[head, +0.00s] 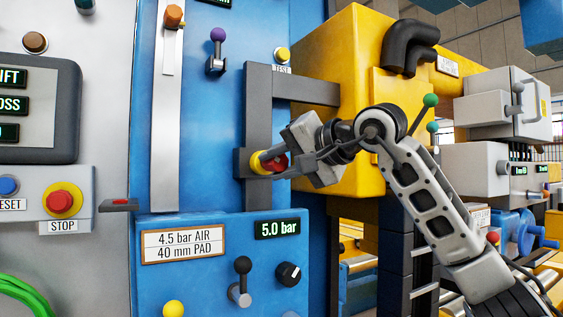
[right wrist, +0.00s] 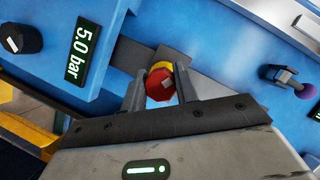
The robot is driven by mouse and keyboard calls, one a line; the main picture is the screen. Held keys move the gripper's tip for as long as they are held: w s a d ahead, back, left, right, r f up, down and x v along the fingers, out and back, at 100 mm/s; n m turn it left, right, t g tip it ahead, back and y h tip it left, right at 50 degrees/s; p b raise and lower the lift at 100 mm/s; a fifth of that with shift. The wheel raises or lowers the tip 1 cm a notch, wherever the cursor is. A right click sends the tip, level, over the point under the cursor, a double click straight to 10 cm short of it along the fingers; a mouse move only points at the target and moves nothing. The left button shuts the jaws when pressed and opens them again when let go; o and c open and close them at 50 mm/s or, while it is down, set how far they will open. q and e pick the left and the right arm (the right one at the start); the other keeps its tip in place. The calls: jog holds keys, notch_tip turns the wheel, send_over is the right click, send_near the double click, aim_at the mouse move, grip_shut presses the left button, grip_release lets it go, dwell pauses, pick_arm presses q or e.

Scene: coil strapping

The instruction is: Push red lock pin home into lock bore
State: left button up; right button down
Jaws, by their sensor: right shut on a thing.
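The red lock pin (head: 275,163) is at the dark grey bracket on the blue machine front, against a yellow ring (head: 257,162). My right gripper (head: 272,164) is shut on the pin's red head, with one finger on each side. In the right wrist view the red head (right wrist: 160,84) sits between the two fingers (right wrist: 158,90), with the yellow ring (right wrist: 162,67) just behind it. The lock bore itself is hidden behind the ring and the pin, so I cannot tell how deep the pin sits. My left gripper is not in view.
The dark grey bracket (head: 257,110) runs down the blue panel. Below is a box with a 5.0 bar display (head: 278,228), a black lever (head: 242,268) and a knob (head: 289,273). A red STOP button (head: 61,201) is at the left. A yellow housing (head: 340,70) stands behind my arm.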

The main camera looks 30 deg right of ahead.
jog(key=shift+w, duration=0.8)
jog(key=c, duration=0.7)
grip_release()
jog(key=shift+c, duration=0.2)
jog(key=shift+s, duration=0.1)
jog(key=s+b, duration=0.1)
jog(key=s, duration=0.4)
jog(key=shift+s+b, duration=0.35)
jog(key=shift+s, duration=0.05)
jog(key=shift+s, duration=0.1)
